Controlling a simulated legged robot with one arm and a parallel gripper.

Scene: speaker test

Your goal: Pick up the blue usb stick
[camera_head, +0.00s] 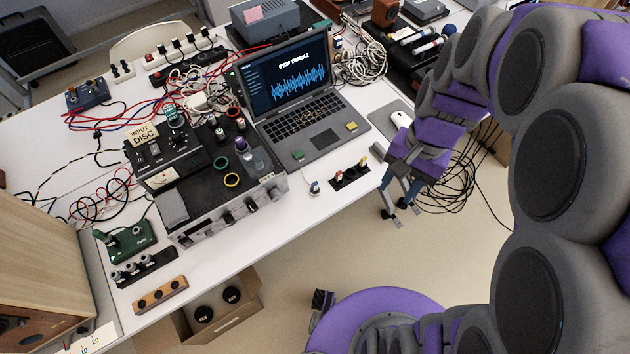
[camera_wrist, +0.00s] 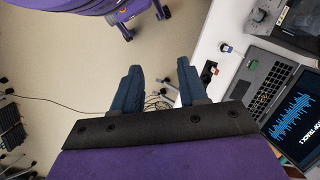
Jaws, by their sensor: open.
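A small blue and white piece that looks like the blue usb stick (camera_head: 314,187) stands on the white table, in front of the laptop and left of a black holder. In the wrist view, a small blue-topped piece (camera_wrist: 226,48) shows on the table, right of my fingers. My gripper (camera_head: 399,208) is open and empty, just off the table's front edge, with its fingers pointing down. It is to the right of the stick and apart from it.
The black holder (camera_head: 350,178) with red and yellow pieces lies between the stick and my gripper. An open laptop (camera_head: 308,122) stands behind. A black and silver audio unit (camera_head: 215,205) is to the left. A white mouse (camera_head: 400,119) and hanging black cables (camera_head: 455,180) are near my arm.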

